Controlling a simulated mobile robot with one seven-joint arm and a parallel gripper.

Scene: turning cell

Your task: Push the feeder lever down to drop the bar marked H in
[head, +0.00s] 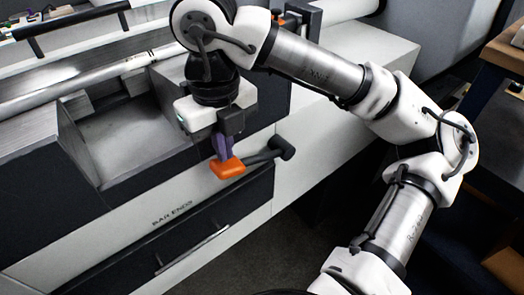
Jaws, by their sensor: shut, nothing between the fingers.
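The feeder lever is a black arm with an orange grip (227,168), on a dark pivot at the right of the machine's front. It points left from the pivot and slightly toward the front. My gripper (223,150) points down with its purple fingers shut and empty. The fingertips are right at the top of the orange grip and look to be touching it, though a small gap cannot be ruled out. A long silver bar (60,88) lies along the machine at the upper left. I cannot make out a mark H on it.
A drawer labelled BAR ENDS (184,208) with a metal handle is below the lever. An empty grey recess (110,137) lies left of my gripper. A wooden-topped bench (505,55) stands at the far right. Open floor shows in front of the machine.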

